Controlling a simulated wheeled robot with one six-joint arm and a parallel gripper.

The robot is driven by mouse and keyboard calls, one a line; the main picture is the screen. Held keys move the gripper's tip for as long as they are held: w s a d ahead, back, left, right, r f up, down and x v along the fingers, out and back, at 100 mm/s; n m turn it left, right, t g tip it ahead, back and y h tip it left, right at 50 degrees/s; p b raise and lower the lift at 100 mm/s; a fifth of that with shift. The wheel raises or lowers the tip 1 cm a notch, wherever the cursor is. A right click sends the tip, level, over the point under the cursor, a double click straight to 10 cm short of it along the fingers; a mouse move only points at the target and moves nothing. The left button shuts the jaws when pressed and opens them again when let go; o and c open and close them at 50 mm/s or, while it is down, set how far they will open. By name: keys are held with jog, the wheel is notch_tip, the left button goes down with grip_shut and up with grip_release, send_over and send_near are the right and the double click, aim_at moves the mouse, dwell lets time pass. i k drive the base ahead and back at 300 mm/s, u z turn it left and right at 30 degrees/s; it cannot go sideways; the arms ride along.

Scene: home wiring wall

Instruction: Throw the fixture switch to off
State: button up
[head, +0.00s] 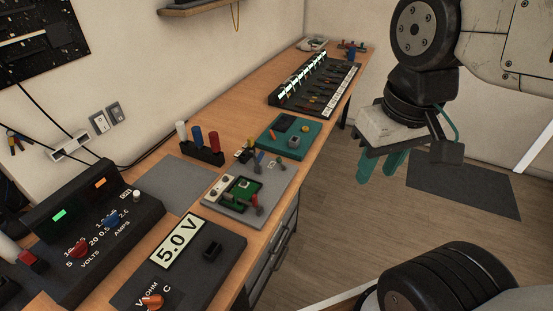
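A grey fixture plate (262,207) lies on the bench with a green circuit board (242,190) on it. Small red-tipped and dark parts stand around the board. A small white block with round dots (219,185) sits at its left side. Which of these small parts is the switch, and its position, is too small to tell. My gripper (383,167) hangs over the floor, right of the bench and well apart from the fixture. Its teal fingers point down, seem spread apart, and hold nothing visible.
A teal box (289,137) and a rack of leads (314,84) stand farther back. A meter reading 5.0 V (180,241) and a power supply (93,232) stand nearer. A holder with coloured cylinders (203,152) is behind the fixture.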

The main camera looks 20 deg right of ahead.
aim_at(279, 160)
jog(key=z, duration=0.25)
jog(key=k, duration=0.45)
jog(key=z, duration=0.75)
jog(key=i, duration=0.85)
jog(key=u, duration=0.75)
